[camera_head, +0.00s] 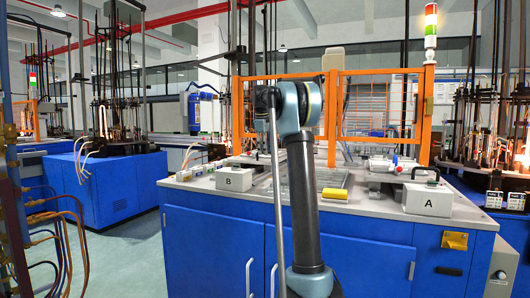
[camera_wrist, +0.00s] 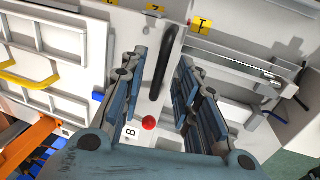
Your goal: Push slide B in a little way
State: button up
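Slide B shows in the head view as a white block (camera_head: 235,179) marked "B" on the left of the worktop, with a dark handle above it. In the wrist view a "B" label (camera_wrist: 131,133), a red ball (camera_wrist: 149,123) and a black bar handle (camera_wrist: 167,62) lie below my gripper. My gripper (camera_wrist: 164,72) is open, with one blue-grey finger on each side of the handle. I cannot tell whether either finger touches it. In the head view my arm hides the gripper.
A matching white block (camera_head: 427,200) marked "A" stands at the right of the worktop. A yellow block (camera_head: 334,193) lies near the front edge. An orange guard frame (camera_head: 334,104) stands behind. In the wrist view, pale rails (camera_wrist: 245,75) run right of the fingers.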

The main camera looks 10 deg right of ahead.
notch_tip(320, 180, up, 12)
jog(key=s+a, duration=0.1)
jog(key=s, duration=0.1)
jog(key=shift+f, duration=0.15)
dwell(0.5)
jog(key=shift+a, duration=0.1)
